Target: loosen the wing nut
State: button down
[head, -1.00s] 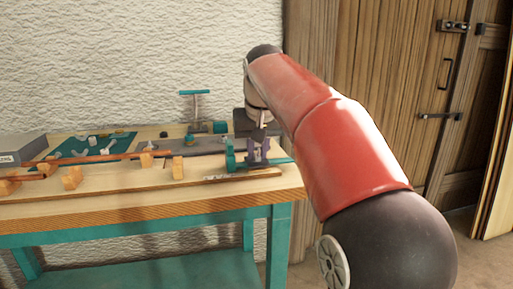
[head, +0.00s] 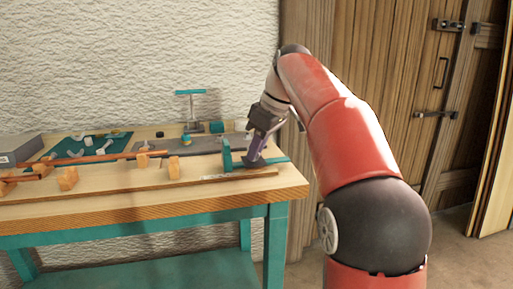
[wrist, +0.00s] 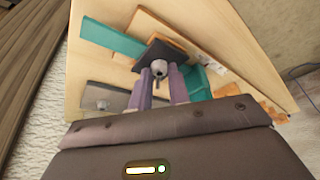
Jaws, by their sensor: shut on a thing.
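The wing nut (wrist: 159,67) is a small pale grey piece on a dark block (wrist: 172,50) in the wrist view. My gripper (wrist: 160,76), with two purple fingers, is shut on it, and the fingertips partly cover it. In the head view my gripper (head: 255,155) reaches down, tilted, to the right end of the bench, beside a teal upright plate (head: 227,155). The nut itself is hidden there by the fingers.
The wooden bench (head: 150,205) has teal legs. Orange blocks (head: 68,178) and a long reddish lath (head: 100,157) lie to the left. A teal-topped stand (head: 190,92), a grey plate and a teal mat with small parts are at the back.

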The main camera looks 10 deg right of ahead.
jog(key=shift+n+g, duration=0.4)
jog(key=shift+n, duration=0.7)
jog(key=shift+y, duration=0.3)
jog(key=c, duration=1.3)
grip_release()
jog(key=shift+c, duration=0.2)
jog(key=v, duration=0.7)
jog(key=shift+r, duration=0.3)
jog(key=shift+d, duration=0.15)
